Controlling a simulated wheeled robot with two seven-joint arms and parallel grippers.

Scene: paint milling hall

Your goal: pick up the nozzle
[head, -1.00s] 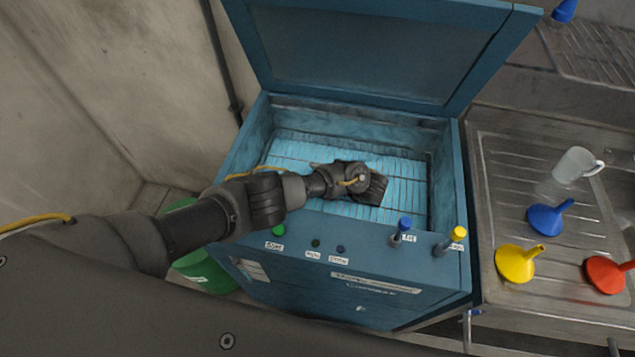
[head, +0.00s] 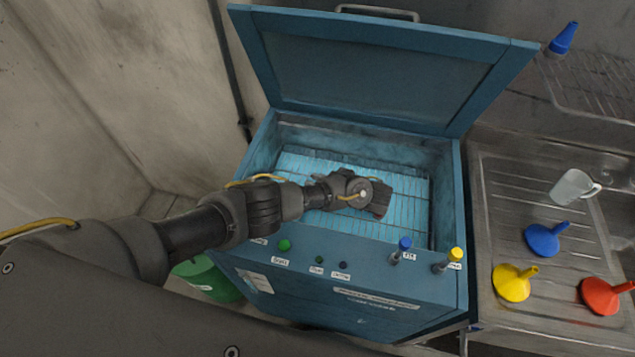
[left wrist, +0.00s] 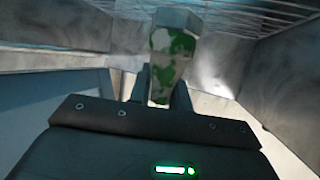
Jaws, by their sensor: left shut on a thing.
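My left gripper (head: 382,201) is inside the open blue cabinet (head: 462,195), above its lit wire grid. In the left wrist view the gripper (left wrist: 160,92) is shut on a tapered white piece with green patches, which I take to be the nozzle (left wrist: 172,55). It stands out beyond the fingers, and its lower end is between them. In the head view the gripper hides the nozzle. My right gripper is not in view.
The cabinet's raised lid (head: 375,75) stands behind the arm. Its front ledge carries a blue-topped knob (head: 404,244) and a yellow-topped knob (head: 454,254). Funnels and a clear jug (head: 574,187) stand on the metal drainer at right. A green drum (head: 215,284) is at left.

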